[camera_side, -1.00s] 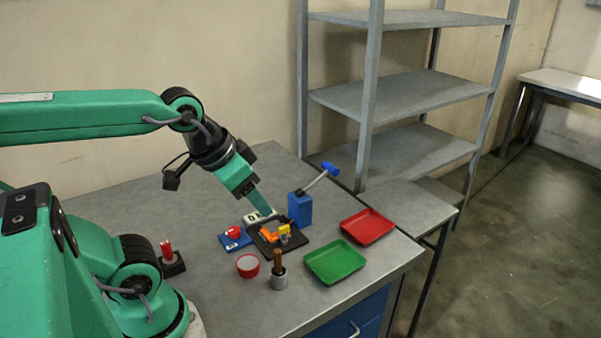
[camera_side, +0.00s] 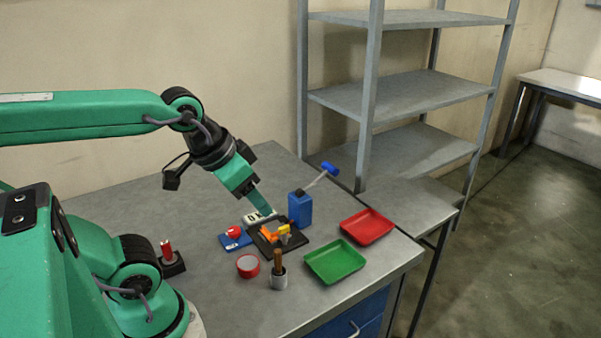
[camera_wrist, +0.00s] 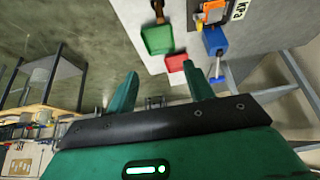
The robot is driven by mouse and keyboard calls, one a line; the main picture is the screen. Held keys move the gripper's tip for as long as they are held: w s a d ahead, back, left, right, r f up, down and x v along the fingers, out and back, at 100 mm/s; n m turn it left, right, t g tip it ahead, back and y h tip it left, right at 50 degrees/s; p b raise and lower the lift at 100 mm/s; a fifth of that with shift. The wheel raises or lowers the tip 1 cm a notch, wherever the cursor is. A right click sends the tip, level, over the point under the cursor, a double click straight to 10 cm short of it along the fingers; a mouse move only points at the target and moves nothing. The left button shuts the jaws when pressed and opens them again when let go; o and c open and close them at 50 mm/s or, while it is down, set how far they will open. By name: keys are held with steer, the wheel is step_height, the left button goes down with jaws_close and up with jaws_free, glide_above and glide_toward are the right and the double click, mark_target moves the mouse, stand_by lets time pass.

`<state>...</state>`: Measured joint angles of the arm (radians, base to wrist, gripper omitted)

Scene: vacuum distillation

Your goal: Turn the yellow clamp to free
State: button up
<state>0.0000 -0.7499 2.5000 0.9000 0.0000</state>
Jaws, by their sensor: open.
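The yellow clamp (camera_side: 284,229) is a small piece beside an orange part (camera_side: 268,236) on a black base (camera_side: 293,243) in the side view. Whether a finger touches the clamp cannot be told.
The left bench is mostly clear.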

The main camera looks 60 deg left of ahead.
steer(key=shift+w, duration=0.1)
steer(key=n+g, duration=0.6)
steer(key=n, duration=1.2)
glide_above(285, 228)
steer(key=shift+f, duration=5.75)
steer(key=shift+f, duration=0.15)
steer(key=shift+f, duration=3.75)
